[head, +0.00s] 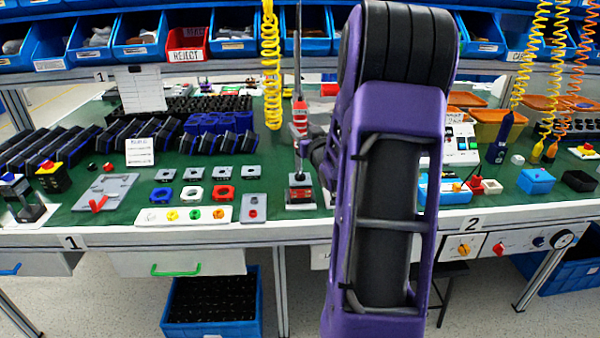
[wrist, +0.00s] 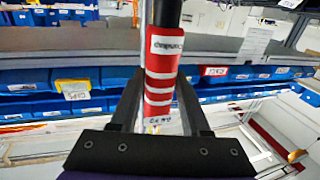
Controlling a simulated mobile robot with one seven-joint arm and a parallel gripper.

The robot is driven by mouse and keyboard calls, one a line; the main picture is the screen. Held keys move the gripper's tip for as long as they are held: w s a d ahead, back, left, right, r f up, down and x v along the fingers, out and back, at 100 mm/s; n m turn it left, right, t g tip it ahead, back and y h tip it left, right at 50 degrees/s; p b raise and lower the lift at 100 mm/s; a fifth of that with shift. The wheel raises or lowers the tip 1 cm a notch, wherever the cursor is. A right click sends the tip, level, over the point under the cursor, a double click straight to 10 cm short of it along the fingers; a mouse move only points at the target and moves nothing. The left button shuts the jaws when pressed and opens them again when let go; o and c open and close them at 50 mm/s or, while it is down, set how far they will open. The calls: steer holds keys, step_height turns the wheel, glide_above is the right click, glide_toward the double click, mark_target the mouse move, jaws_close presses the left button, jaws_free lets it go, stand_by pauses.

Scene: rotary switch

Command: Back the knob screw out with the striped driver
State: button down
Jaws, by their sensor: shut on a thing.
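The striped driver (head: 300,118) is red with white bands and stands about upright left of my arm in the head view. In the wrist view the driver (wrist: 160,88) sits between the two dark fingers of my gripper (wrist: 160,105), which is shut on it. In the head view my gripper (head: 304,146) is small and partly hidden by my purple arm. Below the driver, a small switch unit (head: 300,194) with red and dark parts stands on the green bench. The knob screw is too small to make out, and I cannot tell whether the tip touches it.
A white tray of coloured knobs (head: 184,215) and a grey fixture plate (head: 106,192) lie to the left. Dark housings (head: 120,136) stand behind. A yellow coiled hose (head: 271,70) hangs close left of the driver. My arm hides the bench's middle right.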

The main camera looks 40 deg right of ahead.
mark_target(303, 114)
steer(key=shift+f, duration=0.1)
stand_by(0.6)
steer(key=shift+r+p, duration=0.95)
steer(key=shift+r, duration=1.2)
steer(key=shift+c, duration=1.6)
jaws_free()
steer(key=b+v, duration=0.1)
steer(key=v, duration=0.6)
steer(key=shift+d, duration=0.1)
